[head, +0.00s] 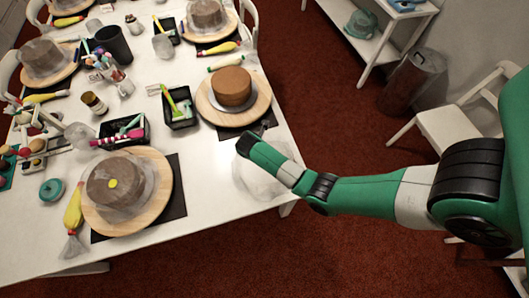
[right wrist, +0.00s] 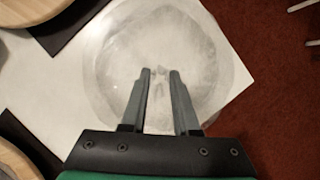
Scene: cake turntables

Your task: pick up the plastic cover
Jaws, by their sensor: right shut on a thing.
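The plastic cover (head: 262,184) is a clear, whitish dome at the right corner of the white table, partly hidden by my right arm in the head view. In the right wrist view the cover (right wrist: 205,55) fills the middle, seen from above. My right gripper (right wrist: 160,73) is over its centre, with its two fingers shut on the small knob on top. I cannot tell whether the cover's rim touches the table. My left gripper is not in view.
A bare brown cake (head: 232,86) sits on a wooden turntable (head: 263,101) just behind the cover. Another turntable (head: 155,212) with a grey-brown cake stands front left. Black bins (head: 180,108) of tools stand between. A white chair (head: 440,130) is at right. Clear tabletop lies left of the cover.

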